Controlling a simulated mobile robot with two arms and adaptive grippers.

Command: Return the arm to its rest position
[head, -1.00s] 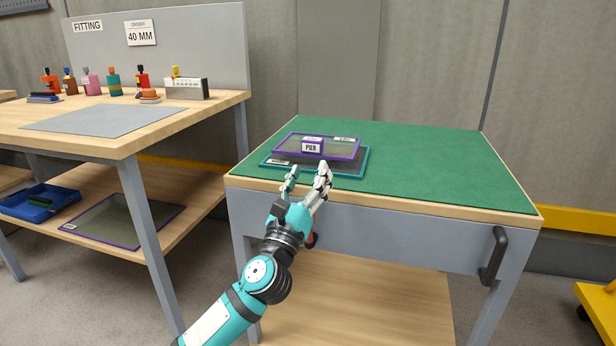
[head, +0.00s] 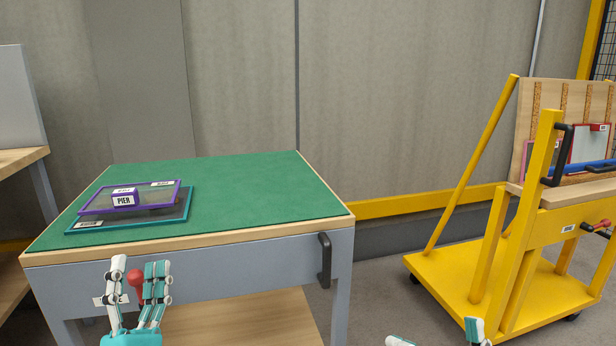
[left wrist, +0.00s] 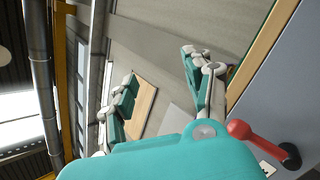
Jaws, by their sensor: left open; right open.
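My left gripper (head: 140,268) points up in front of the green-topped table's front edge, at the lower left of the head view. It is open and empty, with its fingers apart. In the left wrist view its open fingers (left wrist: 160,66) have nothing between them. My right gripper (head: 436,336) shows only as two separate fingertips at the bottom edge of the head view. It is open, and the rest of it is out of frame.
The green-topped table (head: 245,190) holds a purple-framed panel (head: 165,192) labelled PIER, overlapping a teal-framed panel (head: 180,210). A red-knobbed lever (left wrist: 250,133) is close to my left gripper. A black handle (head: 324,260) juts out. A yellow cart (head: 455,275) stands right.

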